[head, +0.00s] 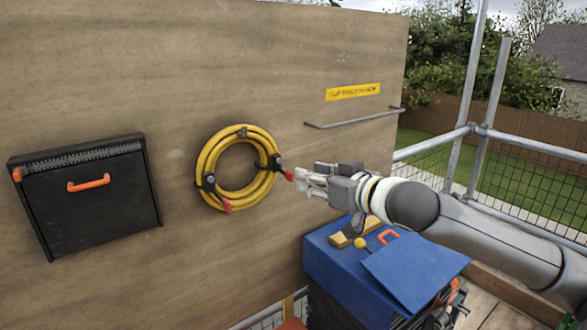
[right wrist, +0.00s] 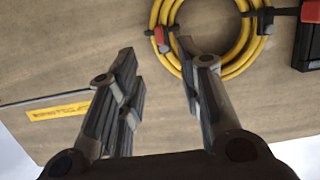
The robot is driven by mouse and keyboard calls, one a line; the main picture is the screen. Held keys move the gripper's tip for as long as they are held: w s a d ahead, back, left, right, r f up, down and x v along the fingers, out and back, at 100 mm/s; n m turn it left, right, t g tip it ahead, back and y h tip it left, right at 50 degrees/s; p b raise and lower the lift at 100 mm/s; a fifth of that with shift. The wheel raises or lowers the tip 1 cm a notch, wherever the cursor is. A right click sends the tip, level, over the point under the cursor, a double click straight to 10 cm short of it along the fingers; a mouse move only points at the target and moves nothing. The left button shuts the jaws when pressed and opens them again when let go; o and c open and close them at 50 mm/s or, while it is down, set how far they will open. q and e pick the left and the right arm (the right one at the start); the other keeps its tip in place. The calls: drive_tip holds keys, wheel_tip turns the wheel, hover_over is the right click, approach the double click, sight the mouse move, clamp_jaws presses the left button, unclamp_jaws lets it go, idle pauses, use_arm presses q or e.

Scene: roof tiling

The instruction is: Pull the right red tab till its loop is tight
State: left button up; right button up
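A coiled yellow hose (head: 208,158) hangs on the wooden wall, with black loops around it. The right red tab (head: 289,175) sticks out from the black loop at the coil's right side. Another red tab (head: 228,206) hangs at the lower left loop. My right gripper (head: 308,182) is just right of the right tab, its fingers pointing at the coil. In the right wrist view, turned over, its fingers are apart, and the right tab (right wrist: 159,38) shows beyond the fingertips, between them. Nothing is held. My left gripper is not in view.
A black case with an orange handle (head: 88,183) hangs on the wall at left. A metal rail (head: 355,118) and yellow sign (head: 352,92) are above right of the gripper. A blue-topped box (head: 335,262) stands below my right arm. Scaffold rails are at right.

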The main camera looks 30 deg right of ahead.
sight(292, 173)
drive_tip(key=p+x, duration=0.2)
drive_tip(key=x, duration=0.6)
drive_tip(key=shift+p, duration=0.3)
drive_tip(key=shift+w+a+f, duration=0.15)
drive_tip(key=shift+w, duration=0.35)
drive_tip(key=shift+f, duration=0.1)
clamp_jaws()
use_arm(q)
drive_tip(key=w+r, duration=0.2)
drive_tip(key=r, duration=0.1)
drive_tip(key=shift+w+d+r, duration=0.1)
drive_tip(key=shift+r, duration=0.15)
